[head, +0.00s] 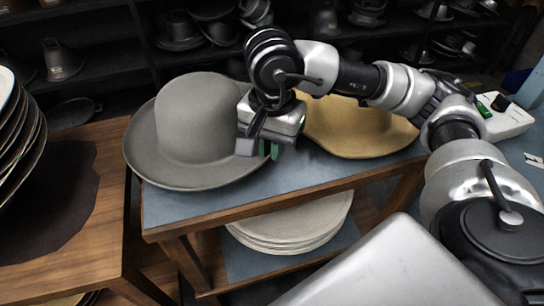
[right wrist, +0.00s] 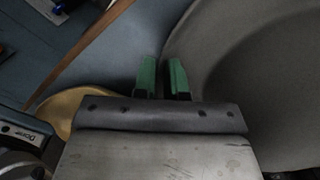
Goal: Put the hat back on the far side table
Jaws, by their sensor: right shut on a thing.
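A grey felt hat (head: 198,125) with a tall round crown and wide brim is over the left end of the blue-topped side table (head: 185,207). Its brim reaches past the table's left edge. My right gripper (head: 268,150) is at the right side of its brim, shut on it. In the right wrist view the green fingertips (right wrist: 163,78) pinch the brim edge, and the grey hat (right wrist: 260,80) fills the right side. I cannot tell whether the hat rests on the table or hangs just above it. My left gripper is not in view.
A tan hat (head: 365,132) lies on the same table to the right, partly behind my right arm. Pale stacked discs (head: 295,228) sit on the lower shelf. A wooden table (head: 95,235) stands at left with stacked plates (head: 18,130). Dark shelves with hats (head: 110,62) line the back.

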